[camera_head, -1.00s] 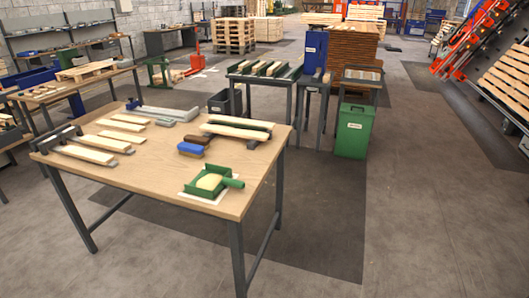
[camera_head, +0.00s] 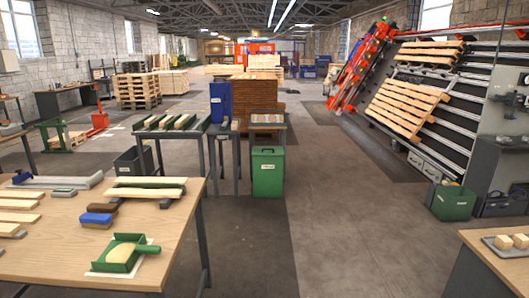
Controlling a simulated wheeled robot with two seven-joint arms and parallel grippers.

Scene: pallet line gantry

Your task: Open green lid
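A tall green bin (camera_head: 268,175) with a small white label stands on the floor in the middle of the head view. Its flat green top (camera_head: 268,152) looks shut, though a small table stands close above and behind it. Neither of my grippers is in view, so nothing shows of what they hold.
A wooden worktable (camera_head: 160,215) fills the lower left, with a green dustpan (camera_head: 122,256), brushes and planks on it. A green crate (camera_head: 452,201) stands at the right. A blue bin (camera_head: 220,102) stands behind the dark tables. The floor (camera_head: 330,215) before the green bin is clear.

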